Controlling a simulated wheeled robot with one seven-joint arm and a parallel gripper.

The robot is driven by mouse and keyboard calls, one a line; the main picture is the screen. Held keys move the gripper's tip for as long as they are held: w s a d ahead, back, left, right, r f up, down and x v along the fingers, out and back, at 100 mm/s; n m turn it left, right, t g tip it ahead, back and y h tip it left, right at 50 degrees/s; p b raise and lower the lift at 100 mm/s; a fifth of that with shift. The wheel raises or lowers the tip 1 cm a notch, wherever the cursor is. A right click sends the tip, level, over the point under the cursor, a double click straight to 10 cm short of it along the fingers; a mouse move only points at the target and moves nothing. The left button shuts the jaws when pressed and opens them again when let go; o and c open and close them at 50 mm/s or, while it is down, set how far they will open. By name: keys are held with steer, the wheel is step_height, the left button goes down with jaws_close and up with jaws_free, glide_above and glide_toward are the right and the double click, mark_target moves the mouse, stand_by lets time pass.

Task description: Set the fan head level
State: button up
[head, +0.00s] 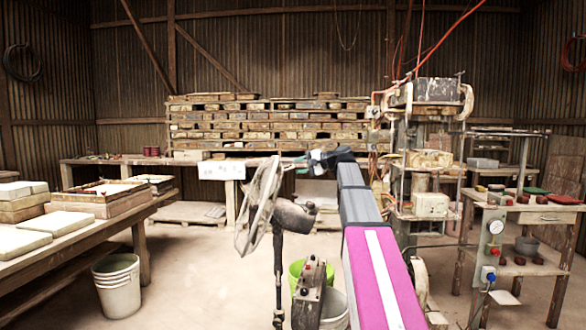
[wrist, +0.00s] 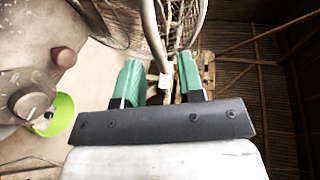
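The fan head (head: 258,207) is a round wire cage in the head view. It is tilted, its top leaning right and its face turned left and somewhat upward. Its dark motor housing (head: 295,215) sits lower on the right, above the pole (head: 278,275). My gripper (head: 276,161) is at the top of the cage. In the wrist view its green fingers (wrist: 159,60) stand apart. The grey cage rim (wrist: 151,35) runs down into the gap between them, with a pale piece at its lower end. I cannot tell whether either finger touches the rim.
A workbench with slabs (head: 60,222) is at left with a white bucket (head: 117,285) below. The tile press (head: 428,160) stands at right. Floor left of the fan is clear.

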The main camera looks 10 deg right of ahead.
mark_target(293, 165)
steer(key=shift+x, duration=1.55)
jaws_close()
steer(key=a, duration=0.3)
steer(key=a+h, duration=0.1)
steer(key=a, duration=0.2)
steer(key=w+a+g+h, duration=0.1)
steer(key=a, duration=0.2)
steer(key=shift+a+r+n, duration=0.2)
steer(key=shift+a+n, duration=0.2)
jaws_free()
